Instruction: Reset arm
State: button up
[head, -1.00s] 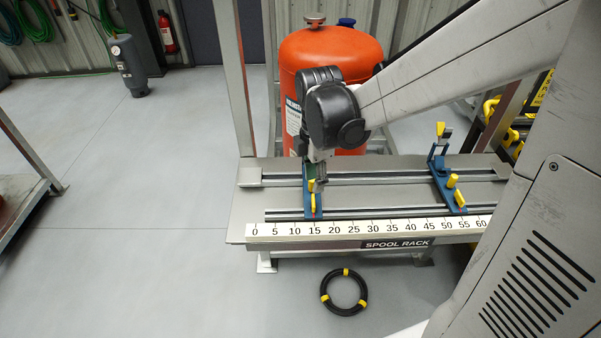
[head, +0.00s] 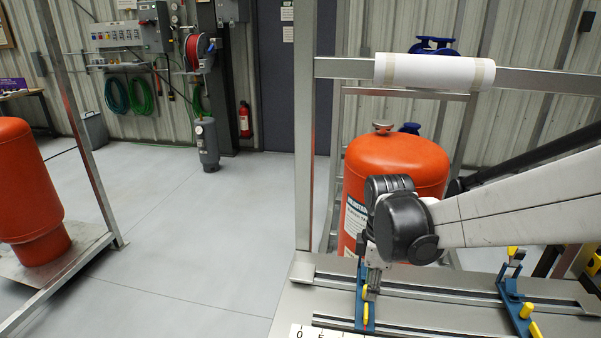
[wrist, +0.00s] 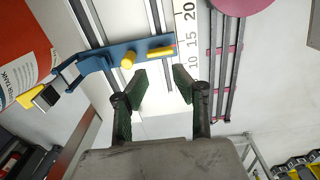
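My gripper (wrist: 161,84) is open in the wrist view, with two dark fingers apart and nothing between them. Just ahead of the fingertips is a blue rail stop (wrist: 97,62) with yellow knobs. In the head view my gripper (head: 373,277) points down above this left blue stop (head: 362,312), partly hiding it. Whether they touch cannot be told. My arm reaches in from the right.
The rack bench (head: 292,299) carries rails and a second blue stop (head: 513,298) at right. An orange tank (head: 398,158) stands close behind my wrist. A frame post (head: 304,130) and a white roll (head: 434,71) rise behind.

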jog(key=s+r+m+t, duration=0.7)
jog(key=s+r+m, duration=0.3)
jog(key=s+m, duration=0.2)
jog(key=shift+s+m, duration=0.3)
jog(key=shift+m, duration=0.9)
